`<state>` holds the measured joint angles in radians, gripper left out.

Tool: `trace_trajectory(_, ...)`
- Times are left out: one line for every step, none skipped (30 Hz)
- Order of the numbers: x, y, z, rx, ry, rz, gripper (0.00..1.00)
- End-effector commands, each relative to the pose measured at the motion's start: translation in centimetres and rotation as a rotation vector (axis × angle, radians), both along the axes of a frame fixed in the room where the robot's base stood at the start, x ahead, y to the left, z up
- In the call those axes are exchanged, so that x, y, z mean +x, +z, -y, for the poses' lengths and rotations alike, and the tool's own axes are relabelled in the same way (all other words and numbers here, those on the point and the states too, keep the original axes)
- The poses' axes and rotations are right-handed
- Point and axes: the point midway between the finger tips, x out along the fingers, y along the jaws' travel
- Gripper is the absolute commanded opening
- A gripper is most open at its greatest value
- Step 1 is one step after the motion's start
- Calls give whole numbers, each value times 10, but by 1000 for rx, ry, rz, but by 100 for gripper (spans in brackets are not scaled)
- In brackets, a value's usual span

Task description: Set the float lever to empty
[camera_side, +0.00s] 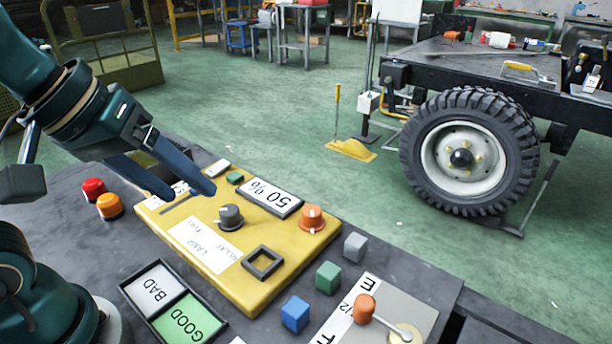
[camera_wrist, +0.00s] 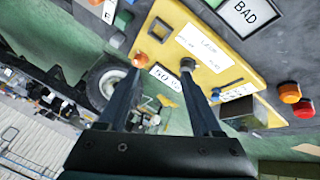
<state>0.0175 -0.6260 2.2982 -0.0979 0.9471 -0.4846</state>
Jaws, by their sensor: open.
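The float lever (camera_side: 385,322) is a short pale arm with an orange knob (camera_side: 364,308) on a grey plate (camera_side: 418,308) at the bottom right of the side view. A white scale on the plate shows E, 1/2 and part of an F. The knob end points at the 1/2 mark; E is at the far end of the scale. My gripper (camera_side: 187,190) is open and empty, above the left end of the yellow panel and well away from the lever. The wrist view shows its fingers (camera_wrist: 162,70) apart; I cannot make out the lever there.
The yellow panel (camera_side: 215,275) carries a grey knob (camera_side: 230,217), an orange knob (camera_side: 312,217) and a square frame (camera_side: 263,262). Grey (camera_side: 355,246), green (camera_side: 328,277) and blue (camera_side: 295,313) cubes stand between panel and lever plate. A BAD/GOOD tray (camera_side: 125,287) lies in front.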

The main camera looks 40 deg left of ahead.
Motion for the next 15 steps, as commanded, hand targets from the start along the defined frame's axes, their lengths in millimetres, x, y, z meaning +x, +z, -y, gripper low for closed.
trace_trajectory(8,5,6,-49,45,-18,66)
trace_trajectory(13,8,9,-81,75,-30,66)
trace_trajectory(20,12,14,-123,113,-46,66)
trace_trajectory(25,14,18,-154,144,-60,66)
trace_trajectory(30,16,22,-185,174,-76,66)
trace_trajectory(38,18,29,-226,214,-101,66)
trace_trajectory(44,19,34,-257,244,-122,66)
trace_trajectory(50,20,39,-286,276,-142,66)
trace_trajectory(59,20,46,-327,315,-173,66)
trace_trajectory(65,20,52,-353,346,-197,66)
trace_trajectory(71,18,58,-379,375,-224,66)
trace_trajectory(79,17,66,-410,412,-257,66)
trace_trajectory(84,14,72,-432,439,-283,66)
trace_trajectory(90,12,78,-450,466,-309,66)
trace_trajectory(97,7,87,-474,499,-344,66)
